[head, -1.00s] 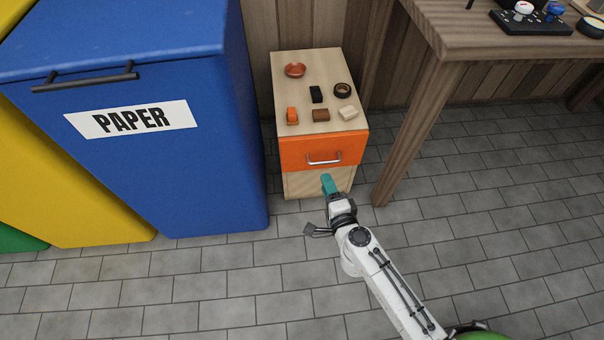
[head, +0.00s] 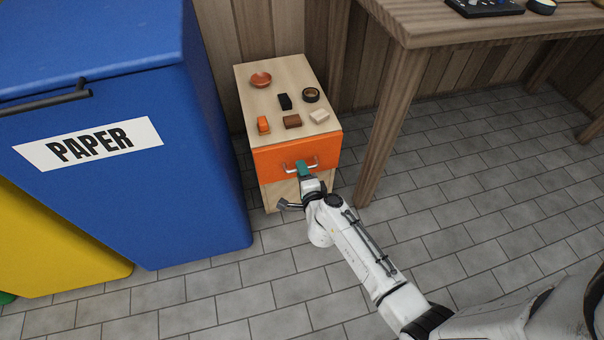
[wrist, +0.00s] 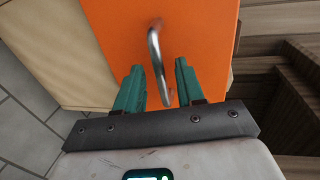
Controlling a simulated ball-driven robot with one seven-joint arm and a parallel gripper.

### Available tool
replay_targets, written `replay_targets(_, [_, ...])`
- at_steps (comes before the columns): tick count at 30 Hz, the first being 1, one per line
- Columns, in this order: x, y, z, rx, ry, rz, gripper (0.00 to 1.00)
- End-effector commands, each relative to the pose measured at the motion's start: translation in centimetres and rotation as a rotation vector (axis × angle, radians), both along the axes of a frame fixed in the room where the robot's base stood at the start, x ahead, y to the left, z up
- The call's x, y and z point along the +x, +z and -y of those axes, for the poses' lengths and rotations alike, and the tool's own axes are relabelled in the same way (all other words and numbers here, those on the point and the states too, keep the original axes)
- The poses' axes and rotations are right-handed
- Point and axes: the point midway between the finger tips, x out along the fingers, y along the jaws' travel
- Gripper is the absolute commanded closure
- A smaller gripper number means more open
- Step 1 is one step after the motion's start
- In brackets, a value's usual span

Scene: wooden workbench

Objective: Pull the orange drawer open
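The orange drawer (head: 277,157) is the upper front of a small light-wood cabinet (head: 240,82) and looks closed in the head view. Its silver bar handle (head: 313,162) is partly hidden by my gripper (head: 303,168). In the wrist view the orange drawer (wrist: 203,32) fills the upper middle, and the handle (wrist: 154,50) runs down toward the space between my teal fingers. My gripper (wrist: 158,88) is open, one finger on either side of the handle's lower end. I cannot tell whether a finger touches it.
A blue paper bin (head: 190,190) stands close on the left. A wooden workbench's leg (head: 385,140) stands close on the right. The tiled floor in front is clear.

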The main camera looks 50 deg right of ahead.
Motion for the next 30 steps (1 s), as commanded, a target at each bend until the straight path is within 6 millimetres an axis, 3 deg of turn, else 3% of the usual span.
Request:
replay_targets(10, [0.23, -0.08, 0.16, 0.0, 0.0, -0.001, 0.63])
replay_targets(21, [0.22, -0.08, 0.15, 0.0, 0.0, -0.001, 0.98])
replay_targets(30, [0.21, -0.11, 0.14, 0.0, 0.0, -0.001, 1.0])
